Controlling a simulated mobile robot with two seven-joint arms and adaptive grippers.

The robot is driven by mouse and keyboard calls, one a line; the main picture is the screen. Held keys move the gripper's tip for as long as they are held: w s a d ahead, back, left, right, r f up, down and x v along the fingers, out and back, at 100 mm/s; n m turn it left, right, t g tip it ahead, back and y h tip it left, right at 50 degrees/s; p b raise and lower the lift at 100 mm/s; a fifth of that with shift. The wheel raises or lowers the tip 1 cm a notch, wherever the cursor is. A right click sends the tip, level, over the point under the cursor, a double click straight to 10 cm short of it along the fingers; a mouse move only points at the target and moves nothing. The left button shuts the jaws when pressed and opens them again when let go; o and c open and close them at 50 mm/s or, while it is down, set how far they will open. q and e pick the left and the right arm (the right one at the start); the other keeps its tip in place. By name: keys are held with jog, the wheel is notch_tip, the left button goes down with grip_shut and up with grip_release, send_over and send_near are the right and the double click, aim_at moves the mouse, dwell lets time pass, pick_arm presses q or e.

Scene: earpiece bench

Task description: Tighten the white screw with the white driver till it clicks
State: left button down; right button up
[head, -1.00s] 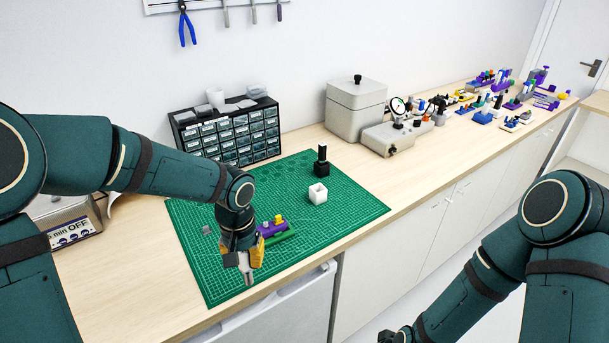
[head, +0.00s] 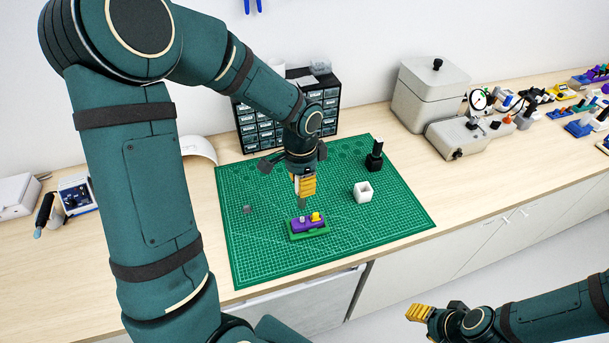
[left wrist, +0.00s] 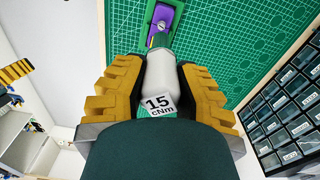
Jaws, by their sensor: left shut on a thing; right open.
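My left gripper (head: 304,190) points down above the purple block (head: 308,225). In the left wrist view its yellow fingers (left wrist: 160,85) are shut on the white driver (left wrist: 165,75), which has a "15 cNm" label. The driver's shaft points toward the purple block, which also shows there (left wrist: 162,16). The block lies on a green base (head: 309,237) and carries a yellow part (head: 317,216) and a small pale part beside it. I cannot tell whether that is the white screw, nor whether the driver touches it. My right gripper (head: 418,313) is open, away from the bench.
The green mat (head: 260,265) has free room around the block. A white open box (head: 363,191), a black upright piece (head: 375,155) and a small grey cube (head: 247,209) stand on it. A drawer cabinet (head: 331,100) is behind; a grey machine (head: 465,132) stands right.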

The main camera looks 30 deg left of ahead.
pick_arm(q)
jog(key=shift+s, duration=0.1)
jog(key=n+b, duration=0.2)
jog(key=shift+f+n, duration=0.15)
jog(key=shift+n, duration=0.15)
jog(key=n+b, duration=0.1)
jog(key=n, duration=0.3)
jog(key=shift+b, duration=0.3)
jog(key=n+b, duration=0.1)
jog(key=n, duration=0.2)
jog(key=shift+n, duration=0.4)
jog(key=n+b, duration=0.1)
jog(key=n, duration=0.2)
jog(key=shift+n, duration=0.3)
jog(key=shift+f+n+b, duration=0.1)
jog(key=shift+n+b, duration=0.2)
jog(key=shift+n, duration=0.1)
jog(key=shift+f+b, duration=1.95)
jog(key=shift+f, duration=0.65)
jog(key=shift+f, duration=0.15)
